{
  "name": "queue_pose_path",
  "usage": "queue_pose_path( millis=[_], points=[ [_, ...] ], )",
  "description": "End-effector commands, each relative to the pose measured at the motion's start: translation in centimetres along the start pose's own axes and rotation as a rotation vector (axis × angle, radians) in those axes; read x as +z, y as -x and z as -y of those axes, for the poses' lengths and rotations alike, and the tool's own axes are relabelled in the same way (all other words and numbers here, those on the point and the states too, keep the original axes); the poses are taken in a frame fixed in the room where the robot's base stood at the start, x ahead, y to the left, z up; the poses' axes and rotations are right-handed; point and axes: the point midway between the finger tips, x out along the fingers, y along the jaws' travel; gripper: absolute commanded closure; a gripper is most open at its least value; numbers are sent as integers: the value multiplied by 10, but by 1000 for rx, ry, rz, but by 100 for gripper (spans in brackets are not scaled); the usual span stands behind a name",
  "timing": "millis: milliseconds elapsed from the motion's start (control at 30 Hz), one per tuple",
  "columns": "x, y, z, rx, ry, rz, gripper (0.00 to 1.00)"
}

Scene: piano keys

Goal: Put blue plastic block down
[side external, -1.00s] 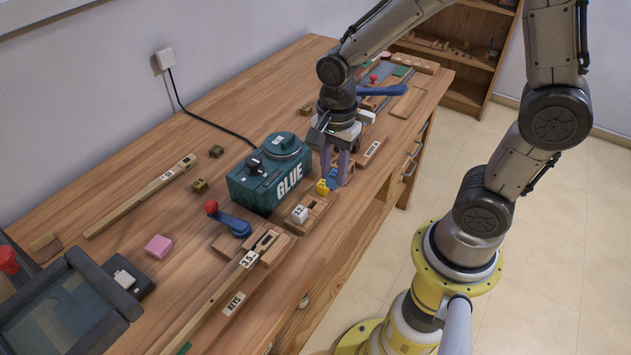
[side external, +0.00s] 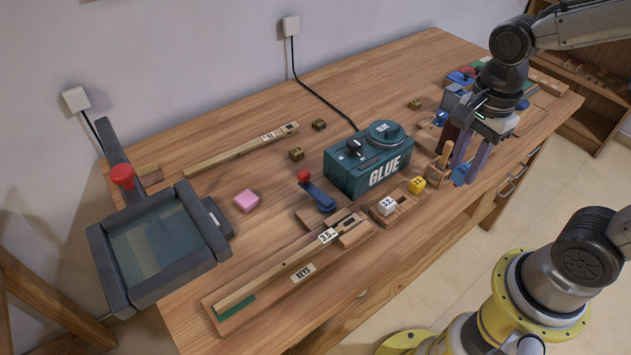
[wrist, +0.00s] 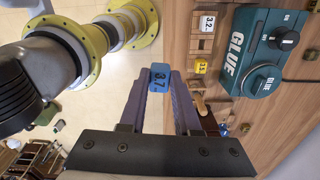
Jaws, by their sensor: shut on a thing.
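My gripper (side external: 464,176) is shut on the blue plastic block (wrist: 160,77), which sits between the purple-grey fingertips. The block is marked 3.7 in the wrist view. In the side view the blue block (side external: 461,174) is partly hidden by the fingers, near the table's front edge. In the wrist view it appears over the edge of the table, with floor behind it. A wooden holder (side external: 408,209) to its left carries a white block (side external: 387,206) and a yellow block (side external: 417,184). The blue block is apart from the yellow one.
The green GLUE box (side external: 368,165) stands behind the holder. A wooden lever (side external: 443,160) is close to the fingers. A pink block (side external: 247,200), a blue lever with red knob (side external: 316,192) and the KEYS rail (side external: 285,275) lie left.

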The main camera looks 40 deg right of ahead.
Motion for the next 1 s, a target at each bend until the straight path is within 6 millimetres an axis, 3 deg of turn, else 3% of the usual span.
queue_pose_path(
  millis=[33, 233, 500, 733, 867, 1000],
  points=[
    [7, 7, 19, 0, -10, 0, 100],
    [41, 24, 84, 2, -29, -1, 100],
    [104, 16, 152, 4, 5, -1, 100],
    [150, -10, 176, 3, 76, -1, 100],
    [160, -25, 174, 2, 99, -1, 100],
    [170, -34, 185, 0, 108, 0, 100]
  ],
)
